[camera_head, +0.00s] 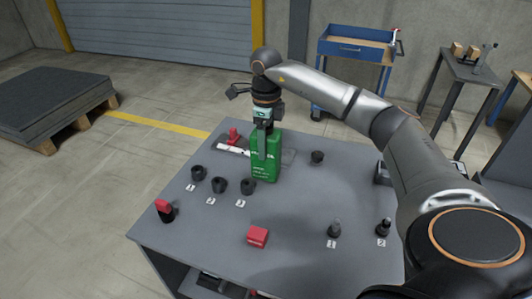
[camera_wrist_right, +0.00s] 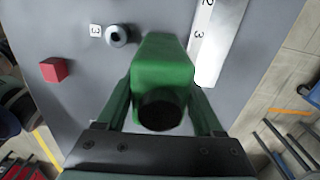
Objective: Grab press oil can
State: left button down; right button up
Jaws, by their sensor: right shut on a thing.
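The green oil can (camera_head: 265,165) stands on the grey table in the head view, toward the table's back. In the right wrist view the can (camera_wrist_right: 163,62) shows from above, with a dark round cap facing the camera. My right gripper (camera_head: 262,140) comes down on the can from above. Its two fingers (camera_wrist_right: 163,105) lie on either side of the can and are shut on it. Whether the can is lifted off the table cannot be told. My left gripper is not in view.
Several black cups stand by number labels left of the can, one of them here (camera_head: 220,186). A red block (camera_head: 257,237) and a red-and-black item (camera_head: 164,210) lie nearer. Two dark pegs stand at the right, one here (camera_head: 334,229). A white strip (camera_wrist_right: 215,40) lies beside the can.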

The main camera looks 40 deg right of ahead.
grip_shut()
jog(key=shift+r, duration=0.15)
dwell(0.4)
